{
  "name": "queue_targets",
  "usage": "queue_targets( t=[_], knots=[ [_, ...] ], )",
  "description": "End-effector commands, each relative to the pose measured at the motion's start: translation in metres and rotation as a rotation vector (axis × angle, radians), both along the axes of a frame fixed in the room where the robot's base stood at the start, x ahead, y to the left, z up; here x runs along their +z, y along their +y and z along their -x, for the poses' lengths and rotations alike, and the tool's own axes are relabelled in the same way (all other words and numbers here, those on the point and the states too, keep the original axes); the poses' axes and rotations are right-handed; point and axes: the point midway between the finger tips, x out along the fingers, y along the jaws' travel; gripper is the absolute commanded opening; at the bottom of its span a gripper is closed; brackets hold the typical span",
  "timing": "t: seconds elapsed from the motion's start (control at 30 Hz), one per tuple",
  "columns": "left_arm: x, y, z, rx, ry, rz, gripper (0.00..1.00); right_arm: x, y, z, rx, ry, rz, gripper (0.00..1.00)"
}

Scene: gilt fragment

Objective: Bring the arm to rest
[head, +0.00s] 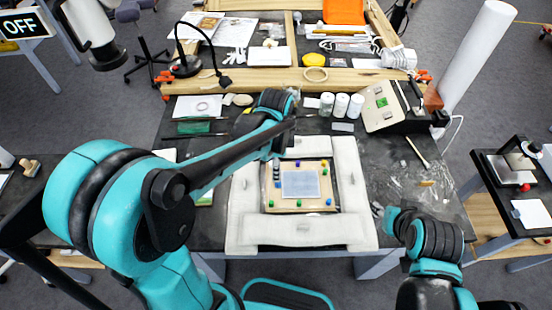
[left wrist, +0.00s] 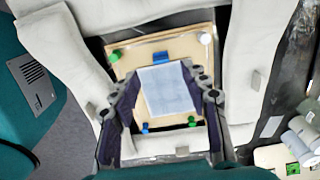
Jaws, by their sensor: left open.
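My left arm reaches from the left over the work board in the head view. Its gripper (head: 277,173) points down near the board's left side, partly hidden by the wrist. In the left wrist view the gripper (left wrist: 160,75) is open, its two dark fingers apart on either side of a pale grey sheet (left wrist: 168,92). Nothing is clamped between them. The sheet (head: 300,184) lies on a wooden board (head: 318,205) with several coloured pegs. My right arm is folded at the lower right; its gripper (head: 378,210) is small and its jaws are unclear.
White padded strips (head: 300,232) frame the board. Behind it stand white jars (head: 341,105) and a beige box (head: 383,108). A black lamp (head: 186,66) stands at the back left. Clear plastic film (head: 430,185) lies on the right of the dark table.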

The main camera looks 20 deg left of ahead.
Motion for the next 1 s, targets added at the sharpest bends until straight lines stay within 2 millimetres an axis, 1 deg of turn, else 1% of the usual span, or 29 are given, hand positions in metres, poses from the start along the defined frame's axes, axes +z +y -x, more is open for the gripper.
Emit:
queue_targets(
  t=[0.03, 0.1, 0.2, 0.3, 0.47, 0.57, 0.67, 0.8, 1.0],
  knots=[
    [0.010, 0.000, 0.000, 0.000, 0.000, 0.000, 0.46, 0.000, 0.000, 0.000, 0.000, 0.000, 0.000, 0.40],
    [0.022, 0.000, 0.000, 0.000, 0.000, 0.000, 0.46, 0.000, 0.000, 0.000, 0.000, 0.000, 0.000, 0.40],
    [0.035, 0.000, 0.000, 0.000, 0.000, 0.000, 0.46, 0.000, 0.000, 0.000, 0.000, 0.000, 0.000, 0.40],
    [0.041, 0.000, 0.000, 0.000, 0.000, 0.000, 0.46, 0.000, 0.000, 0.000, 0.000, 0.000, 0.000, 0.40],
    [0.044, 0.000, 0.001, 0.006, -0.003, 0.000, 0.46, 0.000, 0.000, 0.000, 0.000, 0.000, 0.000, 0.40],
    [0.048, 0.003, 0.007, 0.064, -0.030, 0.004, 0.46, -0.001, 0.000, 0.000, 0.000, 0.000, 0.000, 0.40],
    [0.056, 0.010, 0.021, 0.205, -0.097, 0.019, 0.46, -0.002, 0.000, 0.000, 0.000, 0.000, 0.000, 0.40],
    [0.066, 0.023, 0.048, 0.501, -0.234, 0.077, 0.46, -0.005, 0.000, 0.000, 0.000, 0.000, 0.000, 0.40],
    [0.068, 0.037, 0.082, 0.917, -0.412, 0.222, 0.46, -0.009, 0.000, 0.000, 0.000, 0.000, 0.000, 0.40]
  ],
)
